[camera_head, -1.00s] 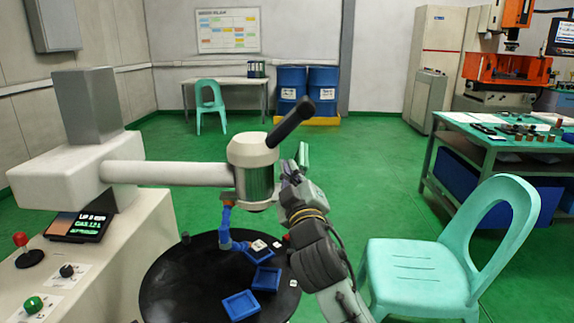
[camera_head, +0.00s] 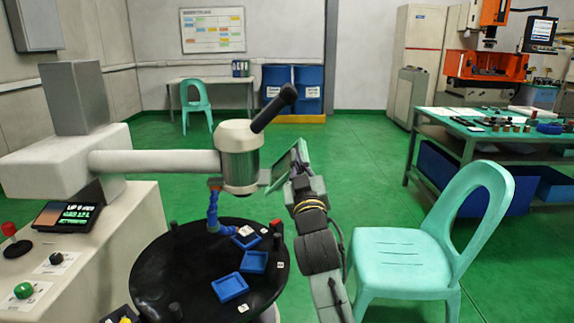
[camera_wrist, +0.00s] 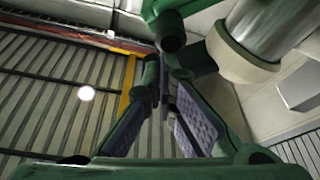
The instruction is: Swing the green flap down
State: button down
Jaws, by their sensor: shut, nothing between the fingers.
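A dark green plate with pale edges (camera_head: 282,167), which looks like the flap, stands steeply tilted at the right side of the machine's white head (camera_head: 238,140). My gripper (camera_head: 297,172) is right beside it in the head view. The plate and my fingers overlap there, so I cannot tell whether they touch. In the wrist view my two fingers (camera_wrist: 162,88) come together, shut and empty. A green and dark rounded part (camera_wrist: 172,32) is just beyond their tips; I cannot tell whether it belongs to the flap.
A turquoise chair (camera_head: 405,265) stands close on the right of my arm. A workbench (camera_head: 440,130) is behind it.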

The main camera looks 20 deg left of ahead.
jog(key=w+d+f+m+h+b, duration=0.1)
jog(key=d+f+m+h+b, duration=0.25)
jog(key=f+m, duration=0.45)
jog(key=w+d+f+m+h+b, duration=0.15)
jog(key=f+m+h+b, duration=0.25)
jog(key=f+m, duration=0.4)
jog(key=s+a+f+m+g+b, duration=0.1)
jog(key=a+f+m+b, duration=0.1)
jog(key=f+m+b, duration=0.1)
jog(key=s+a+f+m+g+b, duration=0.1)
jog(key=a+f+m+b, duration=0.2)
jog(key=m+b, duration=0.2)
jog(key=s+a+f+m+g+h+b, duration=0.1)
jog(key=a+f+m+b, duration=0.2)
jog(key=m, duration=0.3)
jog(key=shift+s+a+f+b, duration=0.15)
jog(key=shift+a+b, duration=0.1)
jog(key=shift+b, duration=0.45)
jog(key=shift+s+a+f+m+b, duration=0.2)
jog(key=shift+a+m+b, duration=0.15)
jog(key=shift+a, duration=0.2)
jog(key=shift+s+a, duration=0.15)
jog(key=shift+a, duration=0.5)
jog(key=shift+f+b, duration=0.1)
jog(key=shift+b, duration=0.2)
